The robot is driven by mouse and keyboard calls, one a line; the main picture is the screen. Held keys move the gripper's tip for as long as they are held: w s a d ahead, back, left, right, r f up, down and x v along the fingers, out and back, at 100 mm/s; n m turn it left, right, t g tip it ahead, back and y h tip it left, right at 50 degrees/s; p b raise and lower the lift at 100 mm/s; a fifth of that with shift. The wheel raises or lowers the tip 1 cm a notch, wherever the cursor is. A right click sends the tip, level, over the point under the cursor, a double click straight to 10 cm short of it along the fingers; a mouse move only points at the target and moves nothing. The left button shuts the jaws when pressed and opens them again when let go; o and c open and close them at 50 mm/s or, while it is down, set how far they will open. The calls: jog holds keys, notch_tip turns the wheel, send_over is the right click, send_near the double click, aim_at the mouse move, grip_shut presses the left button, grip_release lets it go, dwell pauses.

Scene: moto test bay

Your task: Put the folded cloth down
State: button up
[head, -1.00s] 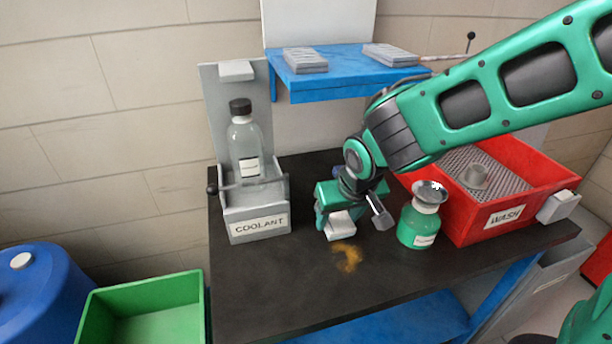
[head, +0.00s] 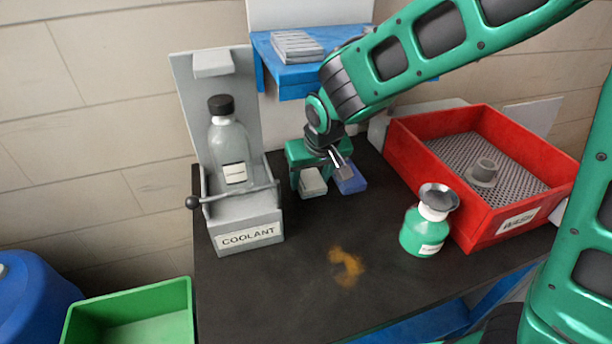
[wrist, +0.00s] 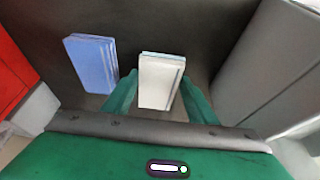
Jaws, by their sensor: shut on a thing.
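My gripper (head: 309,172) is over the rear of the dark bench and points down. It is shut on a white-grey folded cloth (head: 313,183). In the wrist view the cloth (wrist: 160,82) sits between the two green fingers, one on each side. I cannot tell whether the cloth touches the bench top. A blue folded cloth (head: 351,180) lies on the bench just right of the held one in the head view. In the wrist view the blue cloth (wrist: 91,64) is to the left, with a gap between the two.
A coolant holder (head: 247,238) with a bottle (head: 229,150) stands left. A red wash tray (head: 484,215) and a green flask (head: 424,228) are right. A blue shelf (head: 290,77) hangs behind. An orange-brown stain (head: 346,267) marks the otherwise clear bench front (head: 270,300).

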jog(key=shift+w+d+f, duration=0.15)
jog(key=shift+d+f, duration=0.1)
jog(key=shift+f, duration=0.3)
jog(key=shift+d, duration=0.15)
jog(key=shift+a, duration=0.25)
jog(key=shift+s, duration=0.2)
jog(key=shift+f, duration=0.25)
jog(key=o, duration=1)
jog(key=shift+c, duration=0.2)
jog(key=shift+o, duration=0.3)
